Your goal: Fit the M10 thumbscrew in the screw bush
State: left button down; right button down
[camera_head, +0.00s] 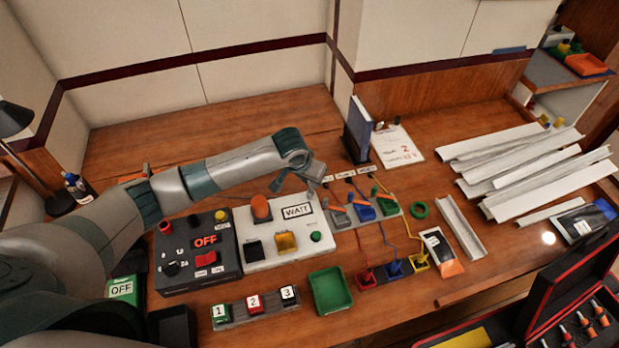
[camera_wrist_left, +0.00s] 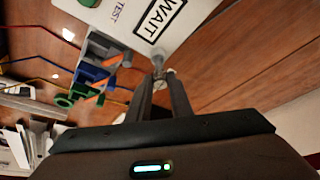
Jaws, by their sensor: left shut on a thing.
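I cannot pick out the screw bush with certainty in either view. My right gripper is not in view.
The WAIT panel (camera_head: 268,256) and a black OFF box (camera_head: 187,270) stand below my left arm. A green tray (camera_head: 330,291) is in front.

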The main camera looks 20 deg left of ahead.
aim_at(309, 186)
pick_arm(q)
jog(key=shift+p, duration=0.45)
dwell(0.7)
jog(key=shift+f+b, duration=0.35)
jog(key=shift+f, duration=1.25)
dwell(0.3)
jog(key=c, duration=1.5)
grip_release()
jog(key=shift+r, duration=0.1)
jog(key=b+v, duration=0.3)
jog(key=v, duration=1.4)
jog(key=shift+r, duration=0.15)
